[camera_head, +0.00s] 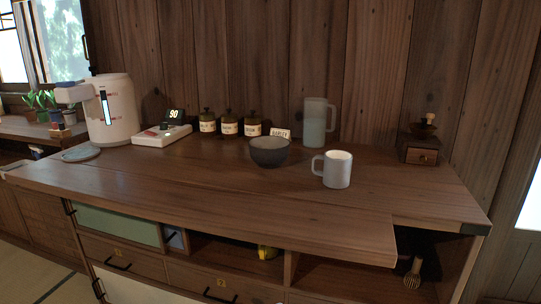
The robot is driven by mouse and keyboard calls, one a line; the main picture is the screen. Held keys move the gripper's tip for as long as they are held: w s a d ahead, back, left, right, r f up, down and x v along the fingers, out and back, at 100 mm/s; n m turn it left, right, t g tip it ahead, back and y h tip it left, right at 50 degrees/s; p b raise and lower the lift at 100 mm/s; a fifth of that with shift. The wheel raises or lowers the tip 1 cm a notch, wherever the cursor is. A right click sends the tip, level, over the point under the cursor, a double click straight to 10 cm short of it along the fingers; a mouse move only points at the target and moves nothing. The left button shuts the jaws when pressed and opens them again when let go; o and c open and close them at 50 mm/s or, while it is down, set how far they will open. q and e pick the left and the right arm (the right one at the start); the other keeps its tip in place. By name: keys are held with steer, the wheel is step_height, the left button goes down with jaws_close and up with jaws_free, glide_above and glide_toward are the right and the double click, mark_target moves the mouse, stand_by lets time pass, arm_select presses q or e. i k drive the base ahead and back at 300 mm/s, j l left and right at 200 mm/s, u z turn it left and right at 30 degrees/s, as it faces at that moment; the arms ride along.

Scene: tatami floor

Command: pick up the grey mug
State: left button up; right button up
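A light grey mug (337,170) stands upright on the wooden counter (220,200), right of the middle. Its handle points left, and its inside looks pale near the rim. A dark bowl stands close to its left, and a tall translucent pitcher stands behind it. Neither of my grippers shows in the head view.
The dark bowl (269,151) and the pitcher (318,123) are the mug's nearest neighbours. Brown jars (229,124), a white kettle (110,110) and a scale (161,135) stand left. A wooden grinder (420,148) stands right. The counter's front is clear.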

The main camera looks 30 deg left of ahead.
mark_target(336, 174)
steer(key=i+l+u, duration=0.2)
steer(key=l, duration=0.2)
steer(key=i+l+u, duration=0.25)
steer(key=l, duration=0.2)
steer(key=i+l+u, duration=0.2)
steer(key=l, duration=0.3)
steer(key=l+u, duration=0.2)
steer(key=l, duration=0.3)
steer(key=i+l+u, duration=0.1)
steer(key=l+u, duration=0.15)
steer(key=l, duration=0.25)
